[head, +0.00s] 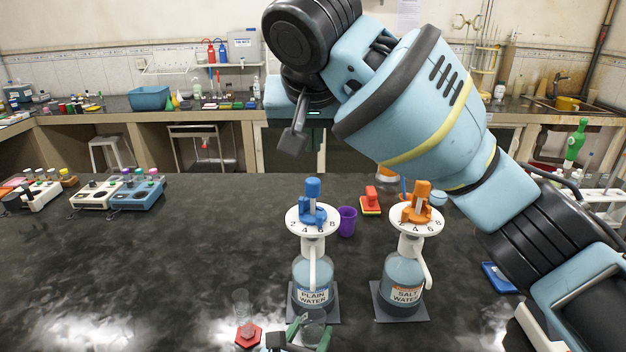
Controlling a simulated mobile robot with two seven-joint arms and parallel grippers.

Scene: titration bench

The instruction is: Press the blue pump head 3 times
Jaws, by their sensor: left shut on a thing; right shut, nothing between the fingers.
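The blue pump head (313,190) stands upright on the white numbered dial of the PLAIN WATER bottle (312,272). My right gripper (292,140) is shut and empty, and in the picture it shows above the blue pump head, apart from it. The rest of the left gripper is cut off by the frame.
A SALT WATER bottle (403,270) with an orange pump head (420,196) stands to the right. A glass on a red hexagonal base (247,335) is left of the beaker. A purple cup (347,221) stands behind. The bench's left middle is clear.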

